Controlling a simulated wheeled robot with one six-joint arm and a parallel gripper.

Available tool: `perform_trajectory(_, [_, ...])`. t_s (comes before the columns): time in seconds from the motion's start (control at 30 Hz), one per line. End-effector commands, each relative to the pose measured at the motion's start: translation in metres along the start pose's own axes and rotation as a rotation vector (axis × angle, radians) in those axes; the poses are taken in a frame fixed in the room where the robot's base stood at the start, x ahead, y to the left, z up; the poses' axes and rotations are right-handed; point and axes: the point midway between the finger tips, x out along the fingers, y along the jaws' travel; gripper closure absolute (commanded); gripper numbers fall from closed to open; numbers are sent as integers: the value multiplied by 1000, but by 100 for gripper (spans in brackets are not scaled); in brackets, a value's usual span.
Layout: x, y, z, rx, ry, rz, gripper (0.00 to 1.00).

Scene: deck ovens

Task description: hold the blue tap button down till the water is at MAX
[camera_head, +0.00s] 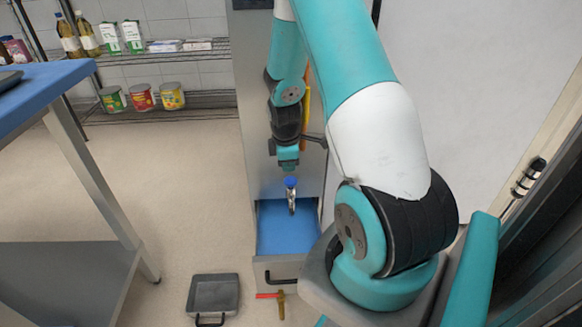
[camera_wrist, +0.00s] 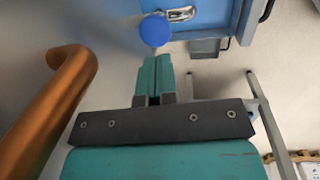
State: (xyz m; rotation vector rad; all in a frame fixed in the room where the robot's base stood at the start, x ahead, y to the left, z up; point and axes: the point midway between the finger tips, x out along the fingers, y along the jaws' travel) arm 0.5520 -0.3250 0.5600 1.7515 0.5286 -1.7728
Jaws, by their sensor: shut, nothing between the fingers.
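The blue tap button (camera_head: 290,182) sits on top of a small metal tap (camera_head: 292,200) in front of a steel column. It also shows as a round blue disc in the wrist view (camera_wrist: 155,30), with the metal spout (camera_wrist: 181,14) beside it. My gripper (camera_head: 289,168) points down just above the button, shut and empty. In the wrist view its fingers (camera_wrist: 157,72) end close to the button; I cannot tell whether they touch it. Below the tap is an open steel drawer or basin (camera_head: 278,268) with a blue inside. No water level or MAX mark can be made out.
An orange-brown pipe (camera_wrist: 55,95) runs close to my gripper in the wrist view. A brass handle (camera_head: 281,305) and red strip are below the basin. A grey pan (camera_head: 213,293) lies on the floor. A blue-topped table (camera_head: 40,88) stands left; shelves hold tins and bottles.

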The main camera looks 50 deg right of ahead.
Motion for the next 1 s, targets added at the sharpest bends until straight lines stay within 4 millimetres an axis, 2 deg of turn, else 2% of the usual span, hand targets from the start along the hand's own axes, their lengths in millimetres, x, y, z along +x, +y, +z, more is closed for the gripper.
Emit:
perform_trajectory(0.03, [-18, 2, 0, -1, 1, 4, 100])
perform_trajectory(0.1, [-33, 2, 0, 0, 2, 5, 100])
perform_trajectory(0.33, [-67, 2, 0, 0, 2, 4, 100])
perform_trajectory(0.5, [-74, 2, 0, 0, 1, 4, 100])
perform_trajectory(1.0, [-74, 2, 0, 0, 2, 4, 100])
